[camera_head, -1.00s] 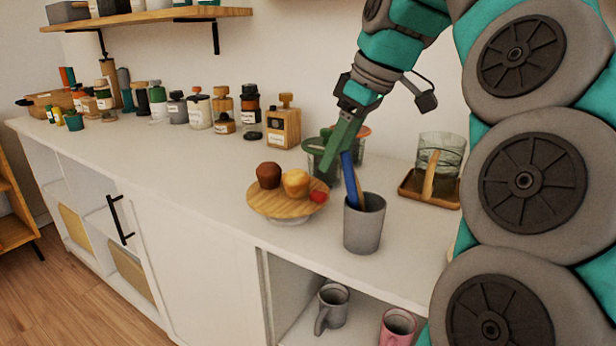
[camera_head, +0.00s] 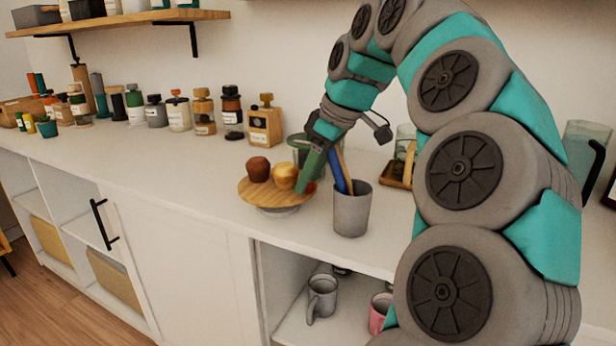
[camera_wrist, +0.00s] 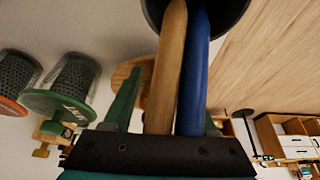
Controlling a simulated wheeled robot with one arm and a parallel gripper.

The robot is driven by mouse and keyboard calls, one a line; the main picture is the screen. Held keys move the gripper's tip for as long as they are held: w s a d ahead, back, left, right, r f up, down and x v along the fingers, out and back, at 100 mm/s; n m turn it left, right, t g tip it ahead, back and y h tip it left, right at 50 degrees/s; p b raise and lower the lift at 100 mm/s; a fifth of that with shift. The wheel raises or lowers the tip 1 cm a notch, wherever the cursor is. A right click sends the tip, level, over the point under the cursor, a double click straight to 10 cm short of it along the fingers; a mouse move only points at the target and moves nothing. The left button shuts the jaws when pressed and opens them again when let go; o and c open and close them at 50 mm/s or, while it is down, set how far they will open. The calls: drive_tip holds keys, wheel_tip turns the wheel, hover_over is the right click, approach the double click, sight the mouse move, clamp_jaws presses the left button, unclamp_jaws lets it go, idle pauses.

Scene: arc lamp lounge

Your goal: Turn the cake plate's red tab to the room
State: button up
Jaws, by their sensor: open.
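The cake plate (camera_head: 252,194) is a round wooden disc on a pale foot, standing on the white counter. It holds a dark brown muffin (camera_head: 258,168) and a golden muffin (camera_head: 285,176). Its red tab (camera_head: 311,187) is at the right side of the rim, largely hidden by my gripper. My green-fingered gripper (camera_head: 308,178) is open and points down at that right rim; I cannot tell whether it touches. In the wrist view, one green finger (camera_wrist: 123,98) shows before part of the wooden plate (camera_wrist: 128,70); the other is mostly hidden.
A grey cup (camera_head: 351,212) stands close right of the plate; its wooden and blue handles (camera_wrist: 193,75) cross close before the wrist camera. Bottles line the back wall. The counter left of the plate is clear.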

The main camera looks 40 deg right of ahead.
drive_tip(key=shift+f, duration=0.2)
clamp_jaws()
idle(1.1)
